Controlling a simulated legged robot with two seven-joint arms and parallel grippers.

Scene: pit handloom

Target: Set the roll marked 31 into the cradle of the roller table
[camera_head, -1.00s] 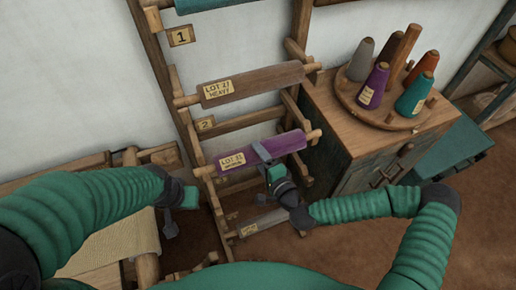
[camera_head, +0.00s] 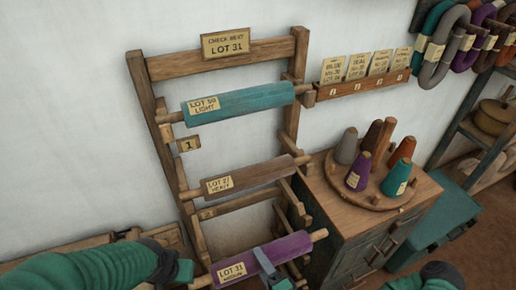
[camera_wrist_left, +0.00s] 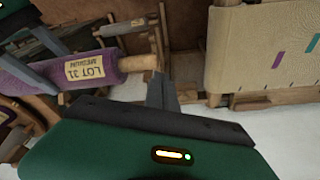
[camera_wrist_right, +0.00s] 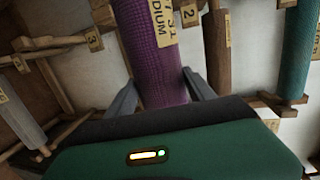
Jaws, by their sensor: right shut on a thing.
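The purple roll marked LOT 31 (camera_head: 292,246) is low in the head view, in front of the wooden rack. My right gripper (camera_head: 268,268) is shut around it. In the right wrist view the fingers lie on both sides of the purple roll (camera_wrist_right: 150,65), and its label partly shows. In the left wrist view the roll (camera_wrist_left: 110,62) is at upper left, its label upside down. My left gripper (camera_wrist_left: 164,92) appears shut and empty, apart from the roll; it shows at the bottom of the head view (camera_head: 185,270). I cannot make out the roller table's cradle.
The rack (camera_head: 140,85) holds a teal roll (camera_head: 245,101) and a brown roll (camera_head: 250,174). A cabinet (camera_head: 345,225) with yarn cones stands right of the rack. Beige cloth (camera_wrist_left: 255,60) on a wooden frame is in the left wrist view.

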